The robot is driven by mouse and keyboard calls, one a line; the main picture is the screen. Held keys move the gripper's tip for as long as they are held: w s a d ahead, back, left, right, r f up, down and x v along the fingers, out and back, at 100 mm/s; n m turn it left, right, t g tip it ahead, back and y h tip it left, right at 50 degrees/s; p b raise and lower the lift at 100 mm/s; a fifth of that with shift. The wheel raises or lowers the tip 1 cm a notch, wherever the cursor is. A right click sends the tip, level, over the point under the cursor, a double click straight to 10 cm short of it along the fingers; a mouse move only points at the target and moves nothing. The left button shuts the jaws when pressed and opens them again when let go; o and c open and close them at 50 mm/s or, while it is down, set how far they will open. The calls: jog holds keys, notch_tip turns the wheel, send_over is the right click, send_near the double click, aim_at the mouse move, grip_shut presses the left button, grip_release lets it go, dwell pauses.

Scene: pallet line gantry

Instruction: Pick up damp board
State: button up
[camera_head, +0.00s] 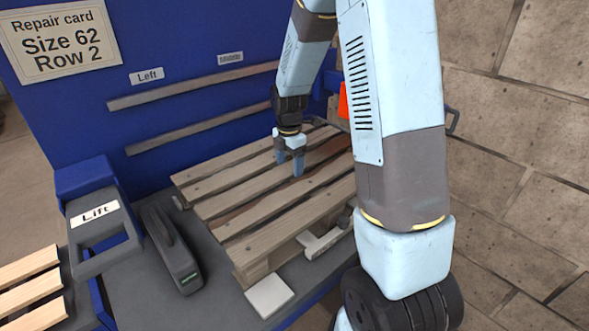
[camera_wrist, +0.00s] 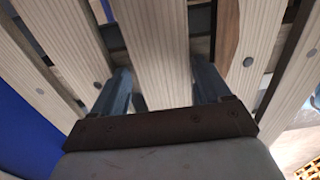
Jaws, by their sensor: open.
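The wooden pallet (camera_head: 285,205) lies on the grey bench with its slats running from lower left to upper right. A dark brown patch (camera_head: 328,150) shows on a slat near the pallet's far right, and similar brown shows lower left; this is the dampest-looking wood. My gripper (camera_head: 289,164) is open, pointing down at the pallet's upper middle. In the wrist view a pale slat (camera_wrist: 152,50) runs between the two fingers, with none of it visibly gripped. The slat to its right (camera_wrist: 252,40) has a dark brown left edge. I cannot tell whether the fingertips touch wood.
A grey tool (camera_head: 172,248) lies left of the pallet, beside a grey "Lift" handle unit (camera_head: 100,230). A blue back panel (camera_head: 130,95) carries two wooden strips and a repair card (camera_head: 62,40) reading "Size 62 Row 2". Pale slats (camera_head: 30,290) lie at lower left.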

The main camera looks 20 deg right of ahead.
jog(key=shift+c, duration=0.3)
jog(key=c, duration=0.9)
jog(key=shift+c, duration=0.2)
